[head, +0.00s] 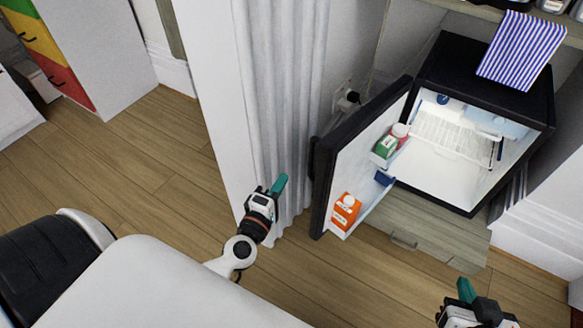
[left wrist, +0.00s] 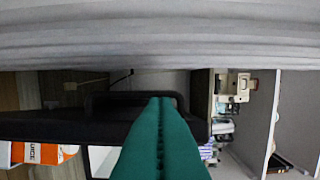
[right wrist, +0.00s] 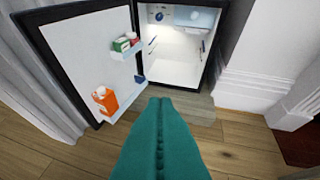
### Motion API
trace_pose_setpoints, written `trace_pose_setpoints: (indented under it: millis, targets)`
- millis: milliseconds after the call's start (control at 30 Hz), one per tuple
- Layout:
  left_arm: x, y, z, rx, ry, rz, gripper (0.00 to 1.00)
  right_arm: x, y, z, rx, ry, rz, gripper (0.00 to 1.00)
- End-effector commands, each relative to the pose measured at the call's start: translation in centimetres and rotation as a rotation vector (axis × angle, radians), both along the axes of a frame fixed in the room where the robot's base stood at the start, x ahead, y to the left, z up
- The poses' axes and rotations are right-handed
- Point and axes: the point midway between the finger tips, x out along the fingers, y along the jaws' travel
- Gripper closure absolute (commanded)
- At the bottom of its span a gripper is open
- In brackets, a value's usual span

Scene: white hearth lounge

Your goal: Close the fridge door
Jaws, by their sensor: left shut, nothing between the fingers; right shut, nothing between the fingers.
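The small black fridge (head: 437,62) stands at the right in the head view, its lit white inside showing. Its door (head: 328,172) is wide open, swung out to the left, with cartons on its inner shelves. My left gripper (head: 279,184) is shut and empty, left of the door's free edge and apart from it, close to the grey curtain. In the left wrist view the green fingers (left wrist: 160,105) point toward the dark door edge (left wrist: 60,128). My right gripper (head: 465,289) is shut and empty, low at the right in front of the fridge; the right wrist view shows the open door (right wrist: 75,60) ahead-left.
A grey curtain (head: 285,90) hangs left of the door. An orange carton (head: 346,211) sits on the lower door shelf, with a green box (head: 386,145) above. A wooden drawer unit (head: 425,225) is under the fridge. A striped cloth (head: 521,50) hangs over the fridge top. Floor in front is clear.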

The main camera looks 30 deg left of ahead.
Motion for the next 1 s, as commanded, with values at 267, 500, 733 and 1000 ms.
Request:
trace_pose_setpoints:
  millis: [267, 500, 733, 1000]
  targets:
    - [3.2, 0.3, 0.4, -0.01, -0.008, 0.003, 1.0, -0.5, -0.2, -0.1, -0.009, 0.035, -0.003, 1.0]
    - [8.5, 0.8, 0.3, -0.007, -0.008, 0.002, 1.0, -0.7, -0.3, -0.5, -0.014, 0.057, -0.004, 1.0]
    - [9.4, -1.3, 0.1, -0.011, -0.003, 0.001, 1.0, -0.3, -0.1, 0.0, -0.004, 0.016, -0.002, 1.0]
    - [9.0, -2.9, 0.2, -0.007, -0.005, 0.002, 1.0, 0.2, 0.1, 0.5, 0.007, -0.027, 0.002, 1.0]
